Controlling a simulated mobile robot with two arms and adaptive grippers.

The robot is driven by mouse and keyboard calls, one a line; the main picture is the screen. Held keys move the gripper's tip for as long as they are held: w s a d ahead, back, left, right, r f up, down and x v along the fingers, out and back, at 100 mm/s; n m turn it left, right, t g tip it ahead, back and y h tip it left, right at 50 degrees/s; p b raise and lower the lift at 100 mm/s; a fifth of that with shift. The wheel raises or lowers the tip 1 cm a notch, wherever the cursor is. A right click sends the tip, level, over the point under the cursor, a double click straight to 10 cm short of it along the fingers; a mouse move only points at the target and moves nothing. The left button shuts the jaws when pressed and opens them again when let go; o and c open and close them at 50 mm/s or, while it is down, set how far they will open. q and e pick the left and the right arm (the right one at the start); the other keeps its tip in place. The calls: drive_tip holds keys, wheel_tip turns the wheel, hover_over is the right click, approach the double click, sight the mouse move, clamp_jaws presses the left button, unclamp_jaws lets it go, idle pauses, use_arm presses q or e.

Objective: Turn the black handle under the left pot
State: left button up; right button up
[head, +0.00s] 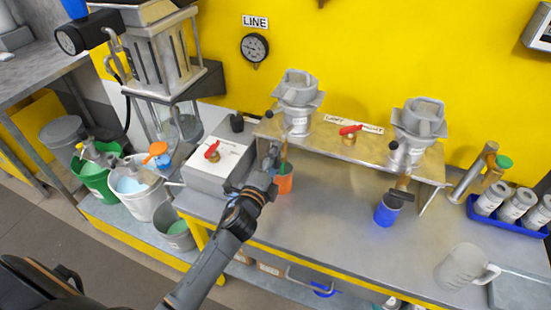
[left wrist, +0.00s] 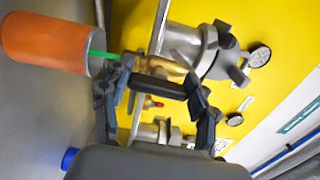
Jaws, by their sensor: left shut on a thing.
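The left pot (head: 297,90) is a grey metal vessel standing on a raised shelf against the yellow wall. An orange cup (head: 285,184) sits below its outlet. My left gripper (head: 271,162) is beside the outlet, just left of and above the cup. In the left wrist view, its fingers (left wrist: 155,98) are closed on the black handle (left wrist: 160,86), next to a brass valve (left wrist: 170,66) under the pot. A thin green streak (left wrist: 102,55) runs from the valve area to the mouth of the orange cup. In the head view the gripper hides the handle. My right gripper is not in view.
The right pot (head: 420,118) stands on the same shelf (head: 380,152), with a blue cup (head: 386,212) below. A red-handled valve (head: 350,130) lies between the pots. A grey box (head: 212,178) is close left of my gripper. A clear jug (head: 464,268) stands front right.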

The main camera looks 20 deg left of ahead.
use_arm(q)
drive_tip(key=shift+n, duration=0.3)
drive_tip(key=o, duration=1.2)
drive_tip(key=shift+c, duration=0.2)
drive_tip(key=s, duration=1.2)
